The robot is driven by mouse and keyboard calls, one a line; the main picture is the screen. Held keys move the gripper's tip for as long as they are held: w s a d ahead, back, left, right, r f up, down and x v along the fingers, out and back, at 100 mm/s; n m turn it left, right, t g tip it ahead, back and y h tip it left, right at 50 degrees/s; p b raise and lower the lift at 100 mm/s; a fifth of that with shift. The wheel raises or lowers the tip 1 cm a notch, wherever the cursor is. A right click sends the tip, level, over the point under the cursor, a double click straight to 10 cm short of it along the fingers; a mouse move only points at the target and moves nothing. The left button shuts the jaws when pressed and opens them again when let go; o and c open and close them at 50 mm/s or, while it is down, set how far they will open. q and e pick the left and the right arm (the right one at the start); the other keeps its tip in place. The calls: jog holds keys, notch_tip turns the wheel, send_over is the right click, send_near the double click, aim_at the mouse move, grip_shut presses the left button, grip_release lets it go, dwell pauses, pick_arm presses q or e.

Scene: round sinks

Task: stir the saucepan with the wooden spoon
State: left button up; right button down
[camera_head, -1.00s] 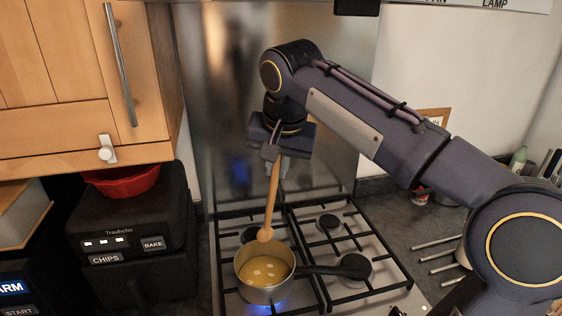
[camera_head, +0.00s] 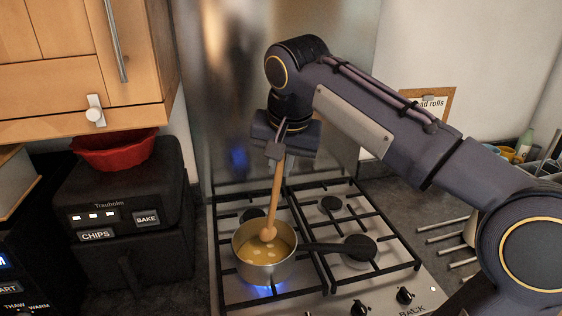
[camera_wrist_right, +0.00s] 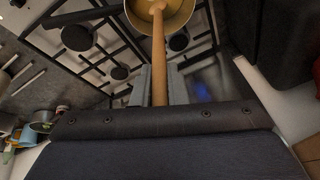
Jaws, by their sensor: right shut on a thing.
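The saucepan (camera_head: 264,270) stands on the front left burner with a blue flame under it. It holds yellow liquid with pale pieces, and its dark handle points right. My right gripper (camera_head: 274,152) is shut on the wooden spoon (camera_head: 275,198) and holds it nearly upright above the pan. The spoon's round head (camera_head: 268,234) is inside the pan's rim, at the liquid; how deep is hard to tell. In the right wrist view the spoon (camera_wrist_right: 158,60) runs from between the fingers to the pan (camera_wrist_right: 178,12). My left gripper is not in view.
The gas hob (camera_head: 345,215) has black grates and several free burners. A black fryer (camera_head: 120,215) with a red bowl (camera_head: 115,152) on top stands to the left, below a wooden cabinet (camera_head: 80,60). A rack (camera_head: 450,240) is at the right.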

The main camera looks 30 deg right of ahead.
aim_at(277, 190)
jog(key=shift+s+a+b+x, duration=0.15)
jog(key=shift+b+x, duration=0.55)
jog(key=shift+x, duration=0.45)
jog(key=shift+s+a+b+x, duration=0.15)
jog(key=shift+b+x, duration=0.55)
jog(key=shift+x, duration=0.45)
jog(key=shift+s+a+b+x, duration=0.1)
jog(key=shift+s+b+x, duration=0.1)
jog(key=shift+b+x, duration=0.75)
jog(key=shift+d+f, duration=0.1)
jog(key=shift+f, duration=0.25)
